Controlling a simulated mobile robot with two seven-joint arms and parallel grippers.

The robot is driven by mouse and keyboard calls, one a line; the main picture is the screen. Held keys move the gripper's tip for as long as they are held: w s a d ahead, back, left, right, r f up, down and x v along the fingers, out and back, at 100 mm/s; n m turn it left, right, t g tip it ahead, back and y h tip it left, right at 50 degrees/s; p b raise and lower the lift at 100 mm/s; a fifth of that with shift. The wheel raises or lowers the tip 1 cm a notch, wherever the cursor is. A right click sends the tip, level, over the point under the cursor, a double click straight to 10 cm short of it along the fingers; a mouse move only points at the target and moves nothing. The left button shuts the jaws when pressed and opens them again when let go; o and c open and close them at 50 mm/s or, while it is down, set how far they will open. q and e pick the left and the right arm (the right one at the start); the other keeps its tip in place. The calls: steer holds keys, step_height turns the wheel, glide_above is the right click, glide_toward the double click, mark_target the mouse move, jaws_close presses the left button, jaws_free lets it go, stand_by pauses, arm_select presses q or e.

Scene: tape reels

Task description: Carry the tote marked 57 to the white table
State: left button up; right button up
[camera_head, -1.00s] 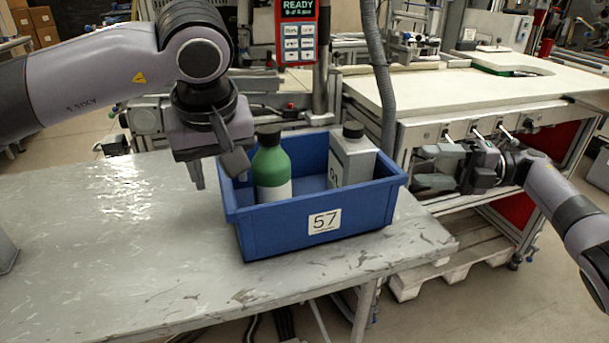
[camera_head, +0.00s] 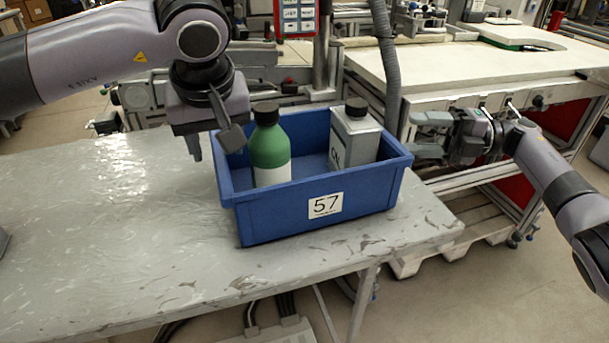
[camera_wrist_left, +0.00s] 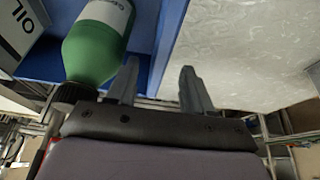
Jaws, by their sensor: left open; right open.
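The blue tote (camera_head: 268,222) marked 57 stands upright on the grey metal table. It holds a green bottle (camera_head: 270,153) with a black cap and a grey oil can (camera_head: 355,137). My left gripper (camera_head: 211,149) is open at the tote's left wall; in the left wrist view its fingers (camera_wrist_left: 158,88) point along that wall, one on each side of it, and whether they touch it I cannot tell. The green bottle (camera_wrist_left: 97,42) is close by there. My right gripper (camera_head: 425,136) is open and empty, to the right of the tote and apart from it.
The grey table (camera_head: 110,230) is scuffed and has free room to the left and front of the tote. A bench with a white top (camera_head: 450,75) stands behind at the right. A grey hose (camera_head: 385,60) hangs behind the tote.

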mark_target(220, 155)
arm_select(q)
steer(key=shift+x, duration=2.35)
arm_select(e)
steer(key=a, duration=0.4)
steer(key=shift+w+a, duration=0.15)
steer(key=shift+a, duration=0.2)
arm_select(q)
steer(key=shift+r, duration=0.1)
jaws_close()
arm_select(e)
jaws_close()
arm_select(q)
steer(key=shift+w+r, duration=0.1)
steer(key=shift+r, duration=0.1)
arm_select(e)
steer(key=shift+r, duration=0.2)
